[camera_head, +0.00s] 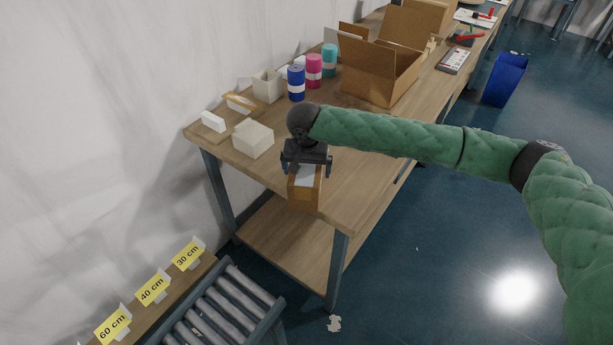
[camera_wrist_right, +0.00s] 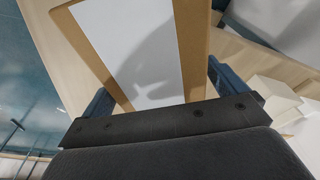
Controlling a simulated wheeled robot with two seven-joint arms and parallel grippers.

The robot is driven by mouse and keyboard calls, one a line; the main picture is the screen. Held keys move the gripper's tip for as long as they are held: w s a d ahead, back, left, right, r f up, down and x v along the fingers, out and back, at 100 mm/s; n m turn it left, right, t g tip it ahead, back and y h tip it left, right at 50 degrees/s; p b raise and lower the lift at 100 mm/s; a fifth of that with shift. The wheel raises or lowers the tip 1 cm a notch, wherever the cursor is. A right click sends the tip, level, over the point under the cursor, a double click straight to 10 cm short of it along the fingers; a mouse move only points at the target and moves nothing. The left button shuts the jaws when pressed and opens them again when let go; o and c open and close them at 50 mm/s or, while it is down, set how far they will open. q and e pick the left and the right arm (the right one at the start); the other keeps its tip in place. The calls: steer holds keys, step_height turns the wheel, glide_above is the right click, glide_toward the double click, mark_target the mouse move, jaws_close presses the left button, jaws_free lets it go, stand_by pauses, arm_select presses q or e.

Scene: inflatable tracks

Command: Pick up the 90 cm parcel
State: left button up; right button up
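A brown cardboard parcel (camera_head: 305,190) with a white label on top sits at the near edge of the wooden table. No length marking is readable on it. My right gripper (camera_head: 306,168) is right above the parcel, pointing down, with one finger on each side of it. The fingers look wider apart than the parcel, so the gripper appears open. In the right wrist view the parcel's white label (camera_wrist_right: 135,50) and brown top fill the space between the dark blue fingers (camera_wrist_right: 160,92). My left gripper is not in view.
The table (camera_head: 345,190) also holds a white block (camera_head: 253,139), several coloured cans (camera_head: 296,83) and an open carton (camera_head: 380,72). A roller conveyor (camera_head: 225,310) stands at lower left beside yellow signs for 60, 40 and 30 cm (camera_head: 188,255). A blue bin (camera_head: 504,80) stands on the floor.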

steer(key=c, duration=1.1)
steer(key=shift+r, duration=0.15)
steer(key=c, duration=0.3)
